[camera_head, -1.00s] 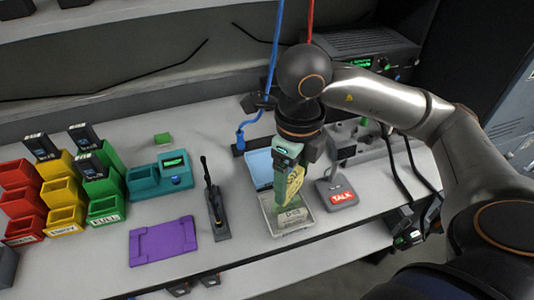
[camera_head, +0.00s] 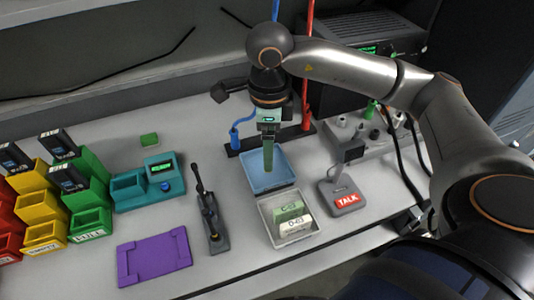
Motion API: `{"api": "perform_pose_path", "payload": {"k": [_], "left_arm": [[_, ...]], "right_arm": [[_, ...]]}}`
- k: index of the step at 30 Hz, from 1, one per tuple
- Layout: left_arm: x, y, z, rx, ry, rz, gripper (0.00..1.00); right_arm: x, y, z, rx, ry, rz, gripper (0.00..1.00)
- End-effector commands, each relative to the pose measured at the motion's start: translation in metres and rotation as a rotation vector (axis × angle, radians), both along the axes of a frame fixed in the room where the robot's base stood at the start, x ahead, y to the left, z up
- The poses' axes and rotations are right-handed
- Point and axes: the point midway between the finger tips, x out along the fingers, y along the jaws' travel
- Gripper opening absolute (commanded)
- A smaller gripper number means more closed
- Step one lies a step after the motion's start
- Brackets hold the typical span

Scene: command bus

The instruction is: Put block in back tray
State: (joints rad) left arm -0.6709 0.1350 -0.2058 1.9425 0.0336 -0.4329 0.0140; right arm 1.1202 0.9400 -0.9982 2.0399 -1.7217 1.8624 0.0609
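My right gripper (camera_head: 268,168) points straight down over the blue back tray (camera_head: 284,182). Its near finger faces the camera, so the gap between the fingers is hidden. No block shows beside the fingers, and whether one is between them cannot be told. The visible part of the blue tray looks empty. The pale front tray (camera_head: 310,236) holds a green labelled block (camera_head: 289,211) and a whitish labelled block (camera_head: 297,226). My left gripper is not in view.
A TALK microphone stand (camera_head: 345,196) stands right of the trays. A black upright device (camera_head: 210,225) stands to their left. A teal box (camera_head: 148,185), a purple mat (camera_head: 155,256) and red, yellow and green bins (camera_head: 88,222) lie farther left. Cables (camera_head: 276,12) hang behind the gripper.

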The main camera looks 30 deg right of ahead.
Motion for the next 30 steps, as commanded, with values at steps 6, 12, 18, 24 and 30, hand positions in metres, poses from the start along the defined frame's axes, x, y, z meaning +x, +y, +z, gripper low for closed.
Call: {"api": "perform_pose_path", "payload": {"k": [6,12,18,24,30], "left_arm": [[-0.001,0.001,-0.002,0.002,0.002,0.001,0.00],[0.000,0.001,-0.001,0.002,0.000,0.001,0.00],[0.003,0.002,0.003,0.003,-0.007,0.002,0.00],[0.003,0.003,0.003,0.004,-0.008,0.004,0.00],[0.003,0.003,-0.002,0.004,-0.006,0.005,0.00]], "right_arm": [[0.022,-0.012,-0.033,-0.001,0.002,0.000,0.27],[0.031,-0.017,-0.046,-0.001,0.002,0.001,0.27],[0.032,-0.018,-0.073,-0.001,0.004,0.003,0.27],[0.033,-0.018,-0.078,-0.001,-0.001,0.002,0.27],[0.033,-0.018,-0.081,0.000,0.000,0.002,0.27]]}}
